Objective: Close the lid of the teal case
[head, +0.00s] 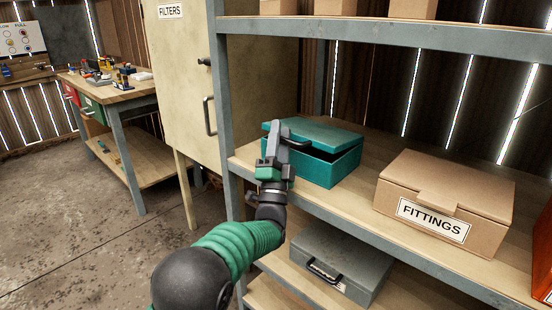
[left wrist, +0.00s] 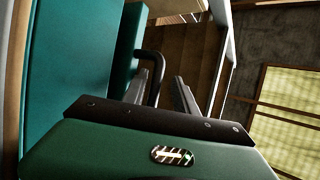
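The teal case (head: 337,172) stands on the middle shelf. Its lid (head: 328,135) is partly raised, with a dark gap between lid and body along the front. My right gripper is not in view.
A cardboard FITTINGS box (head: 448,196) stands to the right on the same shelf (head: 365,207). A grey case (head: 335,262) lies on the shelf below. The shelf's upright post (head: 222,110) and a FILTERS cabinet (head: 178,85) are on the left. A workbench (head: 120,90) stands farther back.

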